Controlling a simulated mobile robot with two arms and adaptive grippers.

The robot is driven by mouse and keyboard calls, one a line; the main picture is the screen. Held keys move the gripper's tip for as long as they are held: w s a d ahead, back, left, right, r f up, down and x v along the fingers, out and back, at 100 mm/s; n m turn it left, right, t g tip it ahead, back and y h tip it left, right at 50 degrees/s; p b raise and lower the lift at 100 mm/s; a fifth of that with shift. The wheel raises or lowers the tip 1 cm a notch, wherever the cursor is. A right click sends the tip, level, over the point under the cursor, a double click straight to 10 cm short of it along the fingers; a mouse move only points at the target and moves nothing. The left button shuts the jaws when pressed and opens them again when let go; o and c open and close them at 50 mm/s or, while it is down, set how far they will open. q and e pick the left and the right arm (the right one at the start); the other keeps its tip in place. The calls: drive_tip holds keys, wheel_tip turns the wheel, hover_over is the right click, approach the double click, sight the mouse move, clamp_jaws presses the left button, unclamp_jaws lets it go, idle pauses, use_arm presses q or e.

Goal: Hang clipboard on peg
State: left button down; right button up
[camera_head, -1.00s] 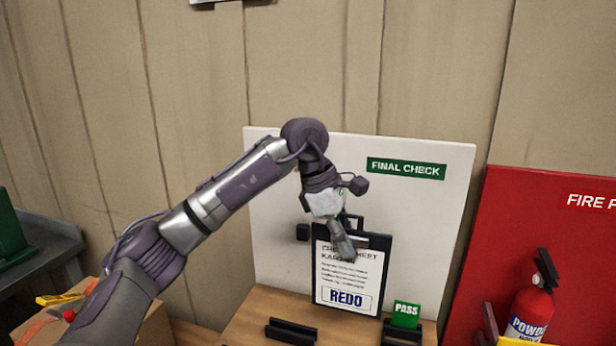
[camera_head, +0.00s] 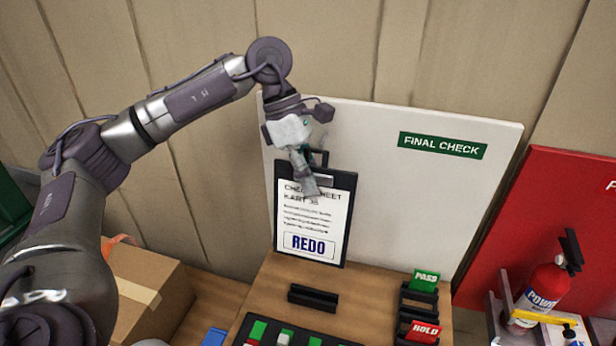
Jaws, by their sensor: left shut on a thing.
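The clipboard (camera_head: 341,222) is black with a white check sheet marked "REDO". It is upright in front of the white "FINAL CHECK" board (camera_head: 400,215), over the board's left part. My left gripper (camera_head: 308,185) is shut on the clipboard at its top, with the fingers across the upper sheet. A dark clip or loop (camera_head: 322,157) shows at the clipboard's top edge. I cannot make out the peg; the gripper and clipboard cover that part of the board. Whether the clipboard touches the board is unclear. My right gripper is not in view.
The wooden desk (camera_head: 372,290) below holds a black holder (camera_head: 313,298), a rack with a green PASS card (camera_head: 425,281) and red HOLD card (camera_head: 423,331). A fire extinguisher (camera_head: 545,290) stands at right, a cardboard box (camera_head: 155,285) at left.

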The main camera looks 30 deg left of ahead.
use_arm(q)
drive_tip(key=w+a+f+p, duration=0.1)
drive_tip(key=w+a+p, duration=0.1)
drive_tip(key=w, duration=0.4)
drive_tip(key=shift+w+a, duration=0.3)
drive_tip(key=shift+w, duration=0.1)
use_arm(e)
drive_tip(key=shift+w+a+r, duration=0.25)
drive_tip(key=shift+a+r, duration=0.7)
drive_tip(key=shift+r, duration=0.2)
use_arm(q)
drive_tip(key=shift+f, duration=0.2)
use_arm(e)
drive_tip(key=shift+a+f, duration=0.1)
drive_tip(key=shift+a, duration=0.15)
use_arm(q)
drive_tip(key=c, duration=1.1)
unclamp_jaws()
drive_tip(key=shift+f, duration=0.1)
drive_tip(key=s+v, duration=0.1)
drive_tip(key=v, duration=1.1)
drive_tip(key=shift+w+r, duration=0.4)
drive_tip(key=shift+r, duration=0.05)
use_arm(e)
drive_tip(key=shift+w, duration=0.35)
